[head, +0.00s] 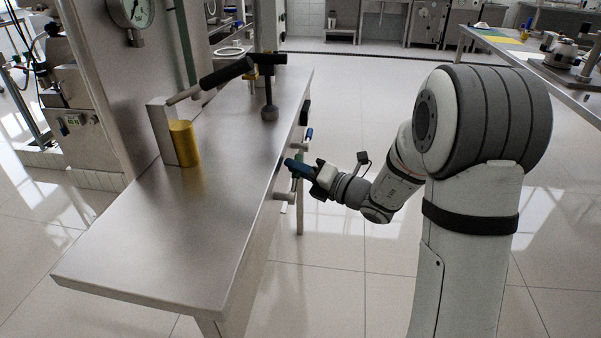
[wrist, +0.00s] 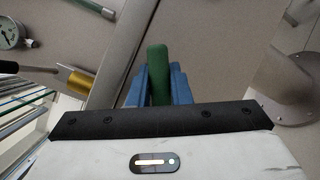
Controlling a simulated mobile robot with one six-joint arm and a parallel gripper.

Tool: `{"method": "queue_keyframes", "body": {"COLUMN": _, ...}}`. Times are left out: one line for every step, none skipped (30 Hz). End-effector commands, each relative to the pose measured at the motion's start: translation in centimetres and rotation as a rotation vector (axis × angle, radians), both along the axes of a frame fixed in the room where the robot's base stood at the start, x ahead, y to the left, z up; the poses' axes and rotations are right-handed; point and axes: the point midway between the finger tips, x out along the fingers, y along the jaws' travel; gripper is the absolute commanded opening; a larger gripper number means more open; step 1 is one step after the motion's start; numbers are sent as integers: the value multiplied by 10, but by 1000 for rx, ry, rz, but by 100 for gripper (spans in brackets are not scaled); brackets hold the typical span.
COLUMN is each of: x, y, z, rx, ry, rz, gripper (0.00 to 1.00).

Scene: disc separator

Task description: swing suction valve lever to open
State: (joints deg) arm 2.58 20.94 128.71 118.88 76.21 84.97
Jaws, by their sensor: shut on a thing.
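In the wrist view a green lever handle (wrist: 157,62) stands between the two blue fingers of my gripper (wrist: 158,85). The fingers are shut on it, one on each side, with the rounded end sticking out past them. In the head view my gripper (head: 298,168) is at the right side edge of the steel table. Its blue fingers point left toward the pipe fittings there. Whether this is the suction valve lever cannot be told from any label.
The steel table (head: 190,240) carries a brass cylinder (head: 184,143) and a black-handled tool (head: 228,73). A blue-handled fitting (head: 309,135) is just behind my gripper along the table's side. A pressure gauge (head: 132,12) hangs at upper left. Open tiled floor lies around my arm.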

Motion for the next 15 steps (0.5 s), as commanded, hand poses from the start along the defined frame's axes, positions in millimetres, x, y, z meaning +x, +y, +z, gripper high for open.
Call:
{"method": "queue_keyframes", "body": {"x": -1, "y": 3, "z": 2, "rx": 0, "ry": -12, "rz": 8, "gripper": 0}}
{"method": "queue_keyframes", "body": {"x": -1, "y": 2, "z": 2, "rx": -2, "ry": -15, "rz": 7, "gripper": 0}}
{"method": "queue_keyframes", "body": {"x": -1, "y": 1, "z": 3, "rx": -2, "ry": -18, "rz": 6, "gripper": 0}}
{"method": "queue_keyframes", "body": {"x": -1, "y": 1, "z": 3, "rx": -2, "ry": -19, "rz": 5, "gripper": 0}}
{"method": "queue_keyframes", "body": {"x": -1, "y": 0, "z": 3, "rx": -2, "ry": -20, "rz": 5, "gripper": 0}}
{"method": "queue_keyframes", "body": {"x": -1, "y": 0, "z": 3, "rx": -3, "ry": -20, "rz": 4, "gripper": 0}}
{"method": "queue_keyframes", "body": {"x": -1, "y": -1, "z": 3, "rx": -3, "ry": -20, "rz": 4, "gripper": 0}}
{"method": "queue_keyframes", "body": {"x": -1, "y": -1, "z": 3, "rx": -3, "ry": -20, "rz": 2, "gripper": 0}}
{"method": "queue_keyframes", "body": {"x": -1, "y": -1, "z": 3, "rx": -3, "ry": -20, "rz": 2, "gripper": 0}}
{"method": "queue_keyframes", "body": {"x": -1, "y": -2, "z": 2, "rx": -3, "ry": -19, "rz": 2, "gripper": 0}}
{"method": "queue_keyframes", "body": {"x": -1, "y": -2, "z": 2, "rx": -3, "ry": -19, "rz": 1, "gripper": 0}}
{"method": "queue_keyframes", "body": {"x": -1, "y": -2, "z": 2, "rx": -3, "ry": -18, "rz": 0, "gripper": 0}}
{"method": "queue_keyframes", "body": {"x": -1, "y": -3, "z": 2, "rx": -3, "ry": -17, "rz": 1, "gripper": 0}}
{"method": "queue_keyframes", "body": {"x": -1, "y": -3, "z": 2, "rx": -3, "ry": -17, "rz": 0, "gripper": 0}}
{"method": "queue_keyframes", "body": {"x": -1, "y": -3, "z": 2, "rx": -3, "ry": -17, "rz": -1, "gripper": 21}}
